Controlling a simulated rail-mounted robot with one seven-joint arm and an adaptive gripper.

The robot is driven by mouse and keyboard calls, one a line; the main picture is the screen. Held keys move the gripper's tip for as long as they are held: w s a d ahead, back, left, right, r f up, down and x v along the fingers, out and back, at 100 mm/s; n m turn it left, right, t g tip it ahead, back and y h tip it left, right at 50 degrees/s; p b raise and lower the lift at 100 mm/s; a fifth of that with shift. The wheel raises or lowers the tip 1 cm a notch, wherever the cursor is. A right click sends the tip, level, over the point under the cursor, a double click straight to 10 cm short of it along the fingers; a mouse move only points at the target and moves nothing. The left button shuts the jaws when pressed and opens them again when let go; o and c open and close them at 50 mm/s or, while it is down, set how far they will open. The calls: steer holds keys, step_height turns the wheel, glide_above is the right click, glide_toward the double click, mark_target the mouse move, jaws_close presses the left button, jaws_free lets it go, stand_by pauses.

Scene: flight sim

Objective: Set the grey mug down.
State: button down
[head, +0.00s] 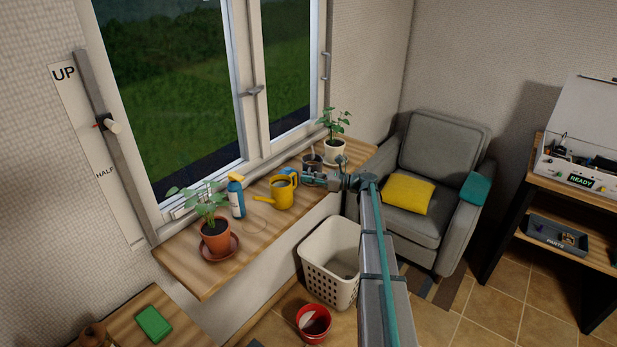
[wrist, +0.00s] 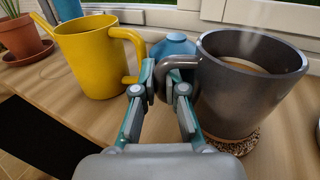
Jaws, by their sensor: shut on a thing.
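The grey mug (wrist: 247,85) stands upright at the right of the wrist view, with brown liquid and faint steam at its top. My gripper (wrist: 168,88) is shut on the mug's handle (wrist: 180,62). A speckled brown coaster (wrist: 240,146) shows directly below the mug's base; I cannot tell whether they touch. In the head view the mug (head: 312,161) is small and partly hidden behind my gripper (head: 305,177), over the far part of the wooden windowsill (head: 262,238).
A yellow watering can (wrist: 97,62) stands close left of my gripper. A rounded blue object (wrist: 172,46) is behind the handle. A plant in a white pot (head: 334,153) is just right of the mug. A blue spray bottle (head: 236,197) and terracotta pot (head: 215,237) stand farther left.

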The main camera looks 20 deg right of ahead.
steer(key=c, duration=1.2)
jaws_free()
steer(key=shift+c, duration=0.2)
steer(key=b+v, duration=0.3)
steer(key=v, duration=0.9)
